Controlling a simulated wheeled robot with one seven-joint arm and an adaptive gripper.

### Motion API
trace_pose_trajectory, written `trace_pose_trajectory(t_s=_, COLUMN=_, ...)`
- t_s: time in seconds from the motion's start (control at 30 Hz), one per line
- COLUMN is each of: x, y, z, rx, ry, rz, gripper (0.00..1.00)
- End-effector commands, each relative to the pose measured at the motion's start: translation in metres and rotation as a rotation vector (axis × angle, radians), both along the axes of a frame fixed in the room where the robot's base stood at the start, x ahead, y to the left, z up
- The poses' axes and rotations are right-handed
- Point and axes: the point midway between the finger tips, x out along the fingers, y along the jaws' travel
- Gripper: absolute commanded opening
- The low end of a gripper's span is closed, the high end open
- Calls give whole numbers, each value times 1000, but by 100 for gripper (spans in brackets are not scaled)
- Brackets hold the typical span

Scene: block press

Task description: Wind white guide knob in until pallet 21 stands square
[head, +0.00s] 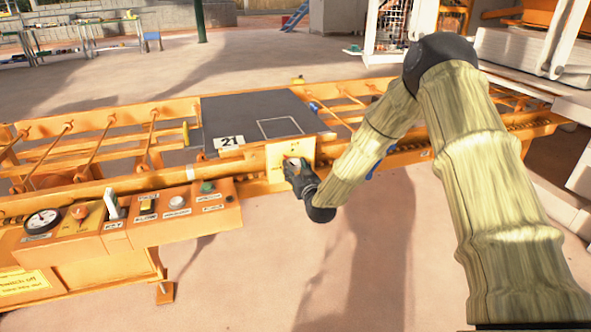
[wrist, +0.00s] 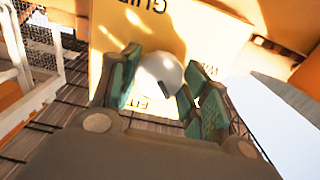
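Pallet 21 (head: 238,112) is a dark grey plate with a white "21" label at its front left corner, lying on the orange conveyor. I cannot tell how square it stands to the rails. The white guide knob (wrist: 160,70) sits on a yellow lettered plate (wrist: 112,35) and shows a dark mark low on its face. My gripper (head: 296,172) is at this plate on the conveyor's front side. In the wrist view its teal-padded fingers (wrist: 163,82) lie on both sides of the knob and appear to touch it. In the head view my gripper mostly hides the knob.
An orange control panel (head: 75,248) with a gauge, buttons and switches stands at left. The conveyor rails (head: 90,185) run across the view. Floor in front of the conveyor is clear. A white rack (head: 388,30) stands behind.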

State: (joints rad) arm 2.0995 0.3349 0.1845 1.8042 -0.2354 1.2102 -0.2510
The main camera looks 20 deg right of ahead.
Motion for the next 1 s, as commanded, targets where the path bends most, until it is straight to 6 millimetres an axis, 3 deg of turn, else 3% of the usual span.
trace_pose_trajectory(t_s=0.23, x=0, y=-1, z=0, rx=22, ry=1, rz=-1, gripper=22)
trace_pose_trajectory(t_s=0.6, x=0, y=0, z=0, rx=265, ry=9, rz=-1, gripper=22)
trace_pose_trajectory(t_s=0.93, x=0, y=0, z=0, rx=280, ry=9, rz=-1, gripper=22)
trace_pose_trajectory(t_s=0.97, x=0, y=0, z=0, rx=280, ry=9, rz=-2, gripper=50)
trace_pose_trajectory(t_s=1.0, x=0, y=0, z=0, rx=280, ry=9, rz=-1, gripper=57)
